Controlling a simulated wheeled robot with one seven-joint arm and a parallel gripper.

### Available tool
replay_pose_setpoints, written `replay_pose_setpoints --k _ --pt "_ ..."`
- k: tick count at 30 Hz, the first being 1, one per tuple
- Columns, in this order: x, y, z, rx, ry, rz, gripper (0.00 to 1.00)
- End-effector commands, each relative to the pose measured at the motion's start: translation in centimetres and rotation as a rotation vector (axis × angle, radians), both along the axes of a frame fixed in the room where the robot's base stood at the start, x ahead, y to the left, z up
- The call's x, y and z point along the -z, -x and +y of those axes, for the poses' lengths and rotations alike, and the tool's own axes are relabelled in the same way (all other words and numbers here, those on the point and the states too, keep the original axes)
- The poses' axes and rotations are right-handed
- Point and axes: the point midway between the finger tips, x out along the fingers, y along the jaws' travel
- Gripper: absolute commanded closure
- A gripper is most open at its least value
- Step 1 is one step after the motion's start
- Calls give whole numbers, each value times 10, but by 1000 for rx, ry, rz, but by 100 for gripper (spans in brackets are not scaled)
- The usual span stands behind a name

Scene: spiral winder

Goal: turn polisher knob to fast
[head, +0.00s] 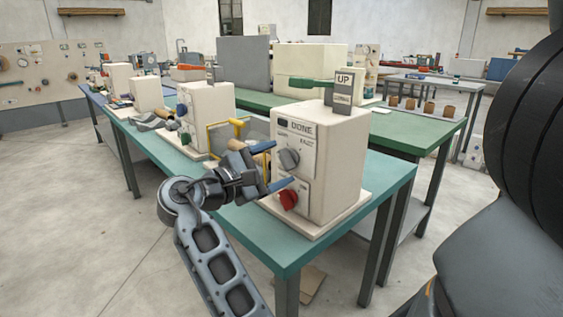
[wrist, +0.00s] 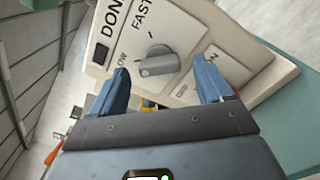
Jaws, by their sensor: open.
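A cream machine box (head: 335,165) stands at the near corner of the teal bench, its front reading DONE and FAST. A grey knob (head: 289,159) sits on that front, and shows in the wrist view (wrist: 157,62) near SLOW and FAST markings. I cannot tell for sure which mark it points to. A red knob (head: 288,200) is below it. My gripper (head: 283,164) is open in front of the panel.
A yellow frame (head: 222,130) and another cream machine (head: 207,105) stand farther left on the teal bench (head: 283,245). The floor in front is mostly clear.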

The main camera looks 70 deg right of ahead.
Motion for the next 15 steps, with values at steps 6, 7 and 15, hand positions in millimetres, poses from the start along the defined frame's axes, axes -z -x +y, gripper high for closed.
replay_pose_setpoints --k 6,7,15 --pt "0 10 -16 0 0 0 21" --pt "0 10 -17 -1 0 0 21" --pt "0 11 -18 -1 0 0 21"
